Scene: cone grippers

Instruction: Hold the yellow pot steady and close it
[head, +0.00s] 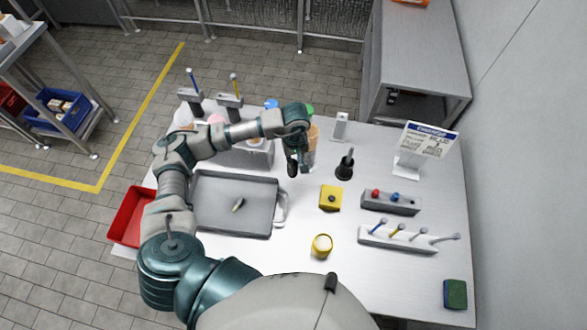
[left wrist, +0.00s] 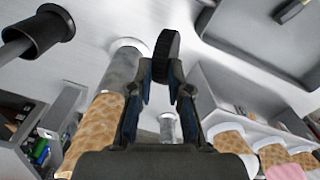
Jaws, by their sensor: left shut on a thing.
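The yellow pot (head: 322,245) stands upright near the front middle of the table, with a pale round top and no lid on it. My left gripper (head: 298,165) is above the back middle of the table, away from the pot. It is shut on a black ridged disc (left wrist: 166,57), which looks like a screw lid and is held on edge between the fingertips. The disc also shows as a dark shape in the head view (head: 292,169). My right gripper is not in view.
A yellow block (head: 331,198) with a dark knob stands behind the pot. A grey tray (head: 205,222) lies left, a rack of small tools (head: 398,240) right. A black holder (head: 344,168), bottles and a sign (head: 425,140) stand farther back. The table around the pot is clear.

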